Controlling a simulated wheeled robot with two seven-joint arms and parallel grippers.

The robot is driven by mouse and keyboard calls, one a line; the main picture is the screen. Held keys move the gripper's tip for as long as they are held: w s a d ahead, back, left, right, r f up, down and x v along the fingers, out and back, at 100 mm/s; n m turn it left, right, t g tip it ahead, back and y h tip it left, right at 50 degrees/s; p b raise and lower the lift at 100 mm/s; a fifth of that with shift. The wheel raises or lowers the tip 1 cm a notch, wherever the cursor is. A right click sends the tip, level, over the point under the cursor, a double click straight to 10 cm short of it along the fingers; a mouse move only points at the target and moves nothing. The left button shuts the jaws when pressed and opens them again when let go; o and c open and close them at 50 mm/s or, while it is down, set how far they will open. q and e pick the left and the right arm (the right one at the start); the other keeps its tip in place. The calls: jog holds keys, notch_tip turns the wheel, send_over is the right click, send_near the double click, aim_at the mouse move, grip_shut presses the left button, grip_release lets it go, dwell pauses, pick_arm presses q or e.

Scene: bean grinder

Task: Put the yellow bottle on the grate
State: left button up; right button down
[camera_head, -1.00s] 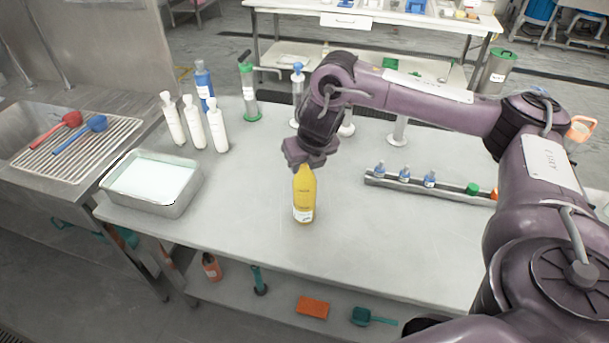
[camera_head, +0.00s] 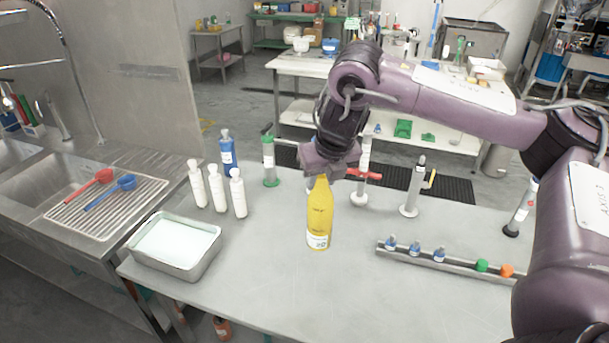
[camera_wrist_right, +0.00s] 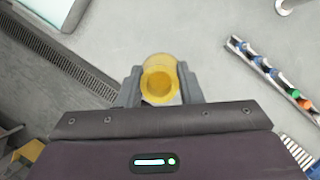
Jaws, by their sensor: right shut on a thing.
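The yellow bottle (camera_head: 320,215) is upright near the front middle of the table, with a white label low on its side. My right gripper (camera_head: 322,172) is above it and shut on its top. In the right wrist view the yellow bottle (camera_wrist_right: 160,82) is seen from above between the two grey fingers of my right gripper (camera_wrist_right: 161,85). I cannot tell whether its base touches the table. The grate (camera_head: 75,222) is a ribbed rack by the sink at the left, with a red scoop (camera_head: 97,182) and a blue scoop (camera_head: 118,186) on it. My left gripper is not in view.
A metal tray (camera_head: 205,258) of white content stands between the grate and the bottle. White bottles (camera_head: 217,187) and a blue bottle (camera_head: 227,152) stand behind it. A rail with small bottles (camera_head: 440,262) lies at the right. The table (camera_head: 270,290) is clear in front.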

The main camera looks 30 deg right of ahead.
jog(key=shift+r, duration=0.35)
jog(key=shift+s+a+f, duration=0.1)
jog(key=shift+a+f, duration=0.15)
jog(key=s+a+f+m+g+b, duration=0.3)
jog(key=s+a+f+m, duration=0.3)
jog(key=m, duration=1.1)
jog(key=s+a+f+m+g+b, duration=0.3)
jog(key=s+a+f+m+g, duration=0.3)
jog(key=f+m, duration=0.5)
jog(key=shift+s+a+f+m+y+b, duration=0.4)
jog(key=shift+s+a+m, duration=0.55)
jog(key=shift+m, duration=2.05)
jog(key=shift+s+d, duration=0.2)
jog(key=shift+d, duration=0.05)
